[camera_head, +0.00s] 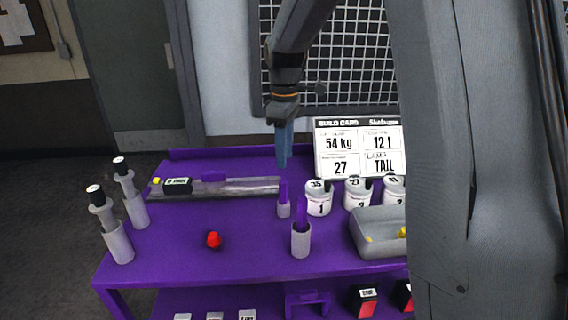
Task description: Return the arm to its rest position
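My gripper (284,148) hangs above the back middle of the purple table (250,250), fingers pointing down. Its bluish fingers look narrow from this side, and I cannot tell whether they are parted. I see nothing clearly held in them. My arm comes down to it from the top of the view, and a large grey part of my arm covers the right side.
A build card (360,148) stands at the back right, behind white numbered pots (319,198). A grey bin (376,234) is at right, two grey cylinders (118,243) at left. A red knob (214,240) and a purple-topped holder (301,240) stand in front.

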